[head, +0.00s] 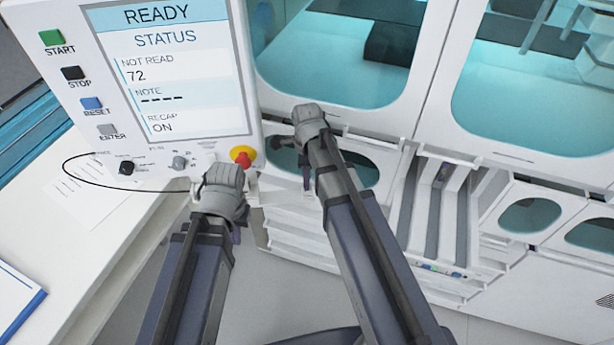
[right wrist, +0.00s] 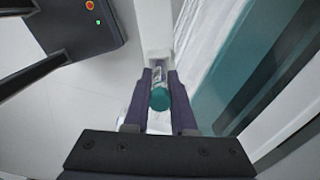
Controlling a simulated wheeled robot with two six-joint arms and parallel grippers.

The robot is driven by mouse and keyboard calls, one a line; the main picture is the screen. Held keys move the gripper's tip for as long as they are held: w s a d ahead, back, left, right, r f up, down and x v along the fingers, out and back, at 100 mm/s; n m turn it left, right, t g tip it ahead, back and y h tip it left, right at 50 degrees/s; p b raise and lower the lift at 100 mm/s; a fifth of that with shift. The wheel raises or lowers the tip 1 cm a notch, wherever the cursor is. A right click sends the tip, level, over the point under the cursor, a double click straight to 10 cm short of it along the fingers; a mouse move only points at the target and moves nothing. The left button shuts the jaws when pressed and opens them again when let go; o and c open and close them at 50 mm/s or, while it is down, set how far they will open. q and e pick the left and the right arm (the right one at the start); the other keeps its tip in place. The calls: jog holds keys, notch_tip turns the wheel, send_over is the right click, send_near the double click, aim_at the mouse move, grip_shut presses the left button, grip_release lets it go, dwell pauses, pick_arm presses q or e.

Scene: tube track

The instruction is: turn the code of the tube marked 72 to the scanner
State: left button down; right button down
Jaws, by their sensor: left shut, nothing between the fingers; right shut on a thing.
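My right gripper (right wrist: 160,100) is shut on a tube with a teal cap (right wrist: 159,99) and a clear body, which lies between its two dark fingers in the right wrist view. A pale patch shows on the tube, but I cannot read a number or code on it. In the head view my right gripper (head: 306,172) is in front of the white machine, and the tube cannot be made out there. My left gripper (head: 222,205) is shut and empty below the panel. The panel screen (head: 175,68) reads READY, NOT READ 72. I cannot pick out the scanner.
The white panel has several buttons (head: 73,73) and a red emergency knob (head: 242,157). Slanted grey channels (head: 445,205) are right of my right arm, with small coloured items at their lower end. A white table (head: 85,240) with papers stands at left.

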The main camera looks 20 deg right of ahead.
dwell(0.3)
jog(key=shift+m, duration=1.7)
jog(key=shift+m, duration=0.9)
jog(key=shift+f, duration=0.2)
jog(key=c, duration=0.7)
grip_release()
jog(key=shift+o, duration=0.2)
